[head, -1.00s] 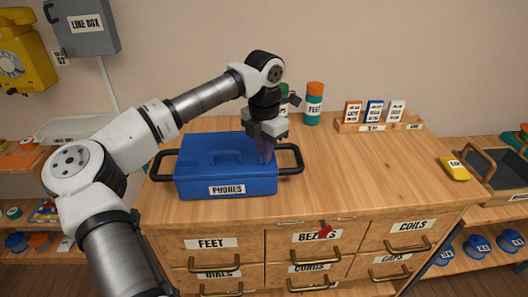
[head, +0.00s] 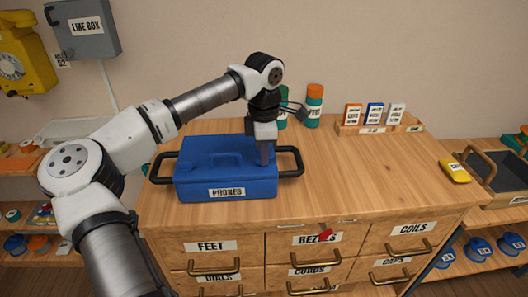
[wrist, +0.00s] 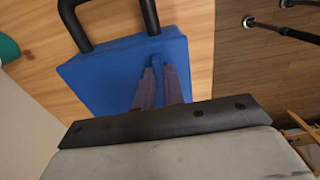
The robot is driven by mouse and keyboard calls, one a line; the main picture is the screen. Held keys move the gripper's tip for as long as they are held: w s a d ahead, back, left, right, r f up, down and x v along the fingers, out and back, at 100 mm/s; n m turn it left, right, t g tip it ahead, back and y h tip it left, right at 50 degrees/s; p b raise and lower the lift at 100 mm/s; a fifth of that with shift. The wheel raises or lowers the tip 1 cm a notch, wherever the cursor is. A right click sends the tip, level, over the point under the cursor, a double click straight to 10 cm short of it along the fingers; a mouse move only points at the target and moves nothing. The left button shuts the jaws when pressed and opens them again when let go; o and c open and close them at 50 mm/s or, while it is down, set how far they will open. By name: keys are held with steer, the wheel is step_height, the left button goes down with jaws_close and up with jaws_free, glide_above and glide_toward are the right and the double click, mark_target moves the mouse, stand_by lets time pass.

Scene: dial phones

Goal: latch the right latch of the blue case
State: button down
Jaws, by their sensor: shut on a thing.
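The blue case (head: 224,170), labelled PHONES, stands closed-looking on the wooden cabinet top, with a dark side handle (head: 290,160) at each end. My gripper (head: 265,160) points down at the case's right end, just inside the right handle. In the wrist view its two fingers (wrist: 159,72) are close together over the blue case (wrist: 100,78), with a small blue part, the right latch (wrist: 157,61), between the tips. The fingers hide most of the latch, so its position is not clear.
The cabinet top (head: 360,185) is clear right of the case. Two green bottles, one with an orange cap (head: 314,105), stand behind my gripper. A card rack (head: 378,128) is at the back right, and a yellow object (head: 455,172) lies near the right edge.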

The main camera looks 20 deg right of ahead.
stand_by(0.5)
steer(key=c, duration=1.5)
jaws_free()
steer(key=shift+r, duration=0.1)
step_height(320, 180, up, 14)
steer(key=shift+f+b, duration=0.2)
steer(key=shift+b, duration=0.2)
